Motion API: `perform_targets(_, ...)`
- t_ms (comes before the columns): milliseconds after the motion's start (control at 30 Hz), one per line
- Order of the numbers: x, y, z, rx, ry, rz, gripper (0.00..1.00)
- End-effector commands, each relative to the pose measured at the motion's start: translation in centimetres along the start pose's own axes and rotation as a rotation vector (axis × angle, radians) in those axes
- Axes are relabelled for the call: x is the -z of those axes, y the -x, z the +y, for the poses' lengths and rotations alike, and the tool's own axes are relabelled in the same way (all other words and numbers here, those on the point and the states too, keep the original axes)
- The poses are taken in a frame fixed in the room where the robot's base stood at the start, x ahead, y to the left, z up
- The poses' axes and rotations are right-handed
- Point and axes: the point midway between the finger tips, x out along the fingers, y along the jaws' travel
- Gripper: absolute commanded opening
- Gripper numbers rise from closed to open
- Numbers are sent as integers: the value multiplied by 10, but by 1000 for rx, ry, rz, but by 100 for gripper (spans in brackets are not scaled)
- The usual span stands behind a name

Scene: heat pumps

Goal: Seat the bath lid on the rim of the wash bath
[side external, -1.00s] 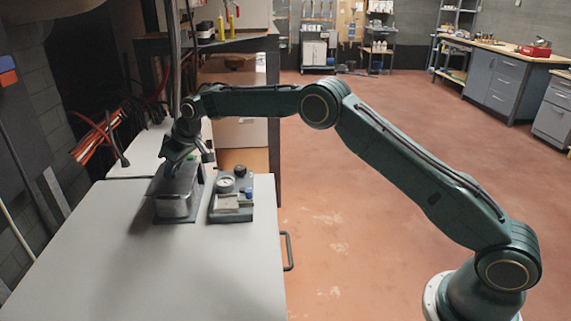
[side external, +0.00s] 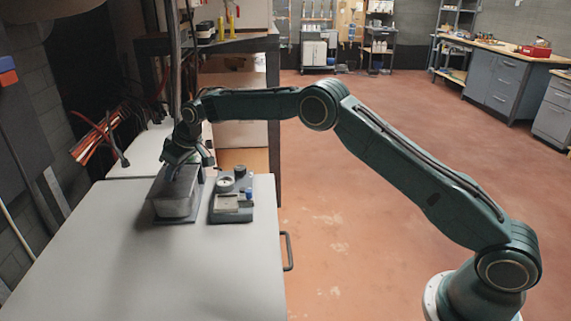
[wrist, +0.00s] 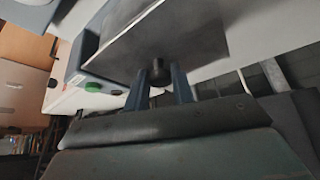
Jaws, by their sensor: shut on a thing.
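The wash bath (side external: 174,208) is a grey box on a dark base near the far end of the light table. The bath lid (wrist: 180,35) is a flat grey plate with a dark knob (wrist: 157,74). My gripper (side external: 186,158) is above the bath in the side view. In the wrist view my gripper (wrist: 160,88) is shut on the knob, one finger on each side. The lid is at the bath's top in the side view, but I cannot tell whether it touches the rim all round. The lid hides the bath's inside.
A small dark unit (side external: 231,205) with a round dial and a blue part stands close to the bath's right. The near part of the light table (side external: 150,270) is clear. Red and black cables (side external: 100,140) hang at the left wall.

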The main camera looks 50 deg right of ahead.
Motion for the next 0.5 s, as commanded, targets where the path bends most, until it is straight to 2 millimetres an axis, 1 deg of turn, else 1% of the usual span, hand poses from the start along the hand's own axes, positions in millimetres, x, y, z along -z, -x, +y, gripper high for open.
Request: perform_targets(500,-2,-4,0,0,0,2,0)
